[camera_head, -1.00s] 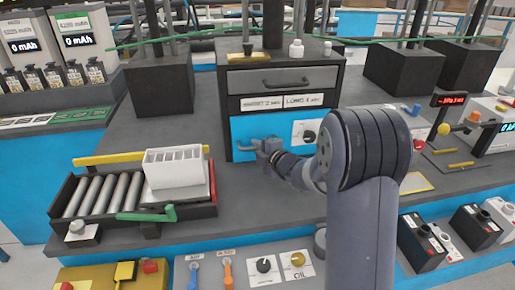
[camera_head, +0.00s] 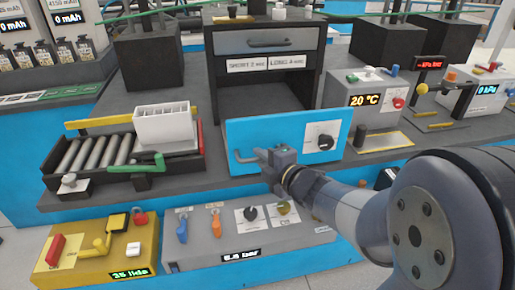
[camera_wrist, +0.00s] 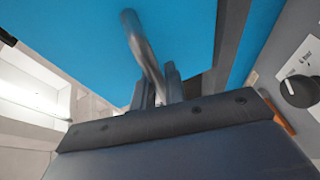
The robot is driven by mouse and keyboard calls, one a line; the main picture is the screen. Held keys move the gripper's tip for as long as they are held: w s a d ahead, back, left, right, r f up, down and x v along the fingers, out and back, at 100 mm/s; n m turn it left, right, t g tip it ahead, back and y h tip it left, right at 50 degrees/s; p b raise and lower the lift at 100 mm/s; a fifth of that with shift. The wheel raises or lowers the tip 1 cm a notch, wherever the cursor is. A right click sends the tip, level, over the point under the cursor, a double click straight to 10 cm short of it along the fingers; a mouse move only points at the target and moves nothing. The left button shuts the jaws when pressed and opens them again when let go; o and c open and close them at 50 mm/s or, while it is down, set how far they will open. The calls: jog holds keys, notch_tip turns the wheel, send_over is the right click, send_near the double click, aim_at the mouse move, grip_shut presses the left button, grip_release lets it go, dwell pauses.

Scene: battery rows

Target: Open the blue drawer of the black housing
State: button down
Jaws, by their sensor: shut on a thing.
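The black housing (camera_head: 213,63) stands on the grey bench, with a grey upper drawer (camera_head: 265,41) that is shut. The blue drawer front (camera_head: 285,134) stands well forward of the housing, and a dark opening shows behind it. A black knob on a white plate sits at the right of the blue front. My gripper (camera_head: 262,155) is shut on the blue drawer's grey handle (camera_head: 240,157) at the front's lower left. In the wrist view, the fingers (camera_wrist: 160,92) close around the handle bar (camera_wrist: 139,42), against the blue front (camera_wrist: 190,30). The drawer's inside is mostly hidden.
A roller conveyor (camera_head: 95,155) with a white rack (camera_head: 163,125) stands left. A yellow control box (camera_head: 75,250) and a grey control box (camera_head: 205,250) lie below in front. A 20 °C box (camera_head: 365,95) stands right of the housing.

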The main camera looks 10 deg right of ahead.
jog(key=shift+s+d, duration=0.1)
jog(key=shift+s, duration=0.95)
jog(key=c, duration=1.5)
grip_release()
jog(key=shift+o, duration=0.2)
jog(key=p+v, duration=0.2)
jog(key=v, duration=0.8)
jog(key=shift+s+d, duration=0.2)
jog(key=shift+s, duration=0.1)
